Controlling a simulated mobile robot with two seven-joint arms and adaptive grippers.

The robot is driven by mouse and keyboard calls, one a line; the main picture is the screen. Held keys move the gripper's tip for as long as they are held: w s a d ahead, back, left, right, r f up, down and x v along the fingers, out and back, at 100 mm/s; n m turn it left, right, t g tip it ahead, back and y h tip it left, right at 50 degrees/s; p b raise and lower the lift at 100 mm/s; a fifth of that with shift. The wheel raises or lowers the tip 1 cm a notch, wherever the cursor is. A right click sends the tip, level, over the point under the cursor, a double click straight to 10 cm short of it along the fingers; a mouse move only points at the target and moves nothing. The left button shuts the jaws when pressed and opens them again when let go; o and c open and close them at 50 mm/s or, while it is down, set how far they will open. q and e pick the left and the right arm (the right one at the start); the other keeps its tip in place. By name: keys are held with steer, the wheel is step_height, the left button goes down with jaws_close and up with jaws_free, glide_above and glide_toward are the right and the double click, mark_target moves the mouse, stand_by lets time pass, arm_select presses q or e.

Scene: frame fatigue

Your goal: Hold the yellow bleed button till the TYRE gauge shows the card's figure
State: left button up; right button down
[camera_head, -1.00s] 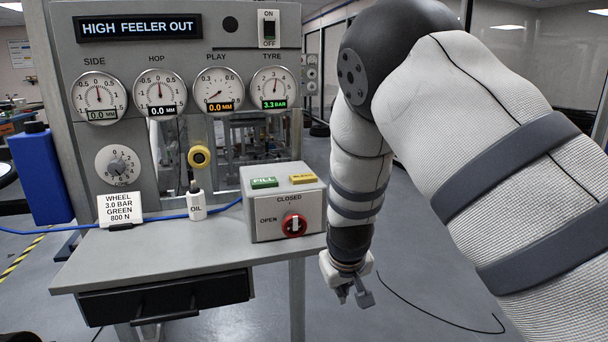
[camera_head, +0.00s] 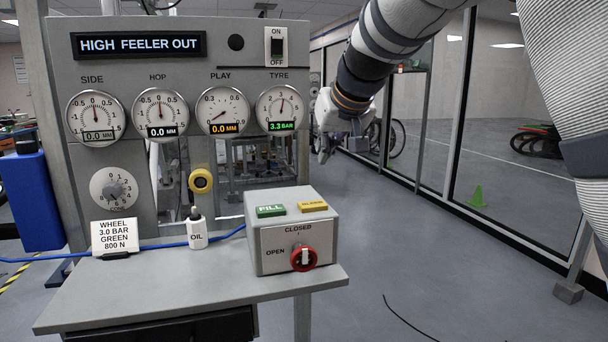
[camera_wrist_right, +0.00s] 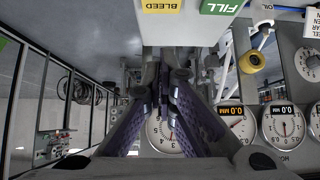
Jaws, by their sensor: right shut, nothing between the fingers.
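The yellow bleed button (camera_head: 313,206) is on top of a grey box at the right end of the bench, beside the green FILL button (camera_head: 270,211). It also shows in the right wrist view (camera_wrist_right: 162,5). The TYRE gauge (camera_head: 281,108) reads 3.3 BAR in green digits. The card (camera_head: 115,236) reads WHEEL 3.0 BAR GREEN 800 N. My right gripper (camera_head: 325,152) is shut and empty, raised behind and above the box, to the right of the gauge panel and apart from the button. In the right wrist view its fingers (camera_wrist_right: 167,80) are together. My left gripper is out of view.
A red knob (camera_head: 303,258) on the box front stands between OPEN and CLOSED markings. An oil bottle (camera_head: 197,232) and a blue hose (camera_head: 170,245) are on the bench (camera_head: 190,290). The floor right of the bench is mostly clear.

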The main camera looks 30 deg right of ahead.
glide_above(314, 205)
step_height(314, 205, down, 7)
steer(key=shift+w+f, duration=0.1)
step_height(314, 205, down, 2)
steer(key=shift+f, duration=0.7)
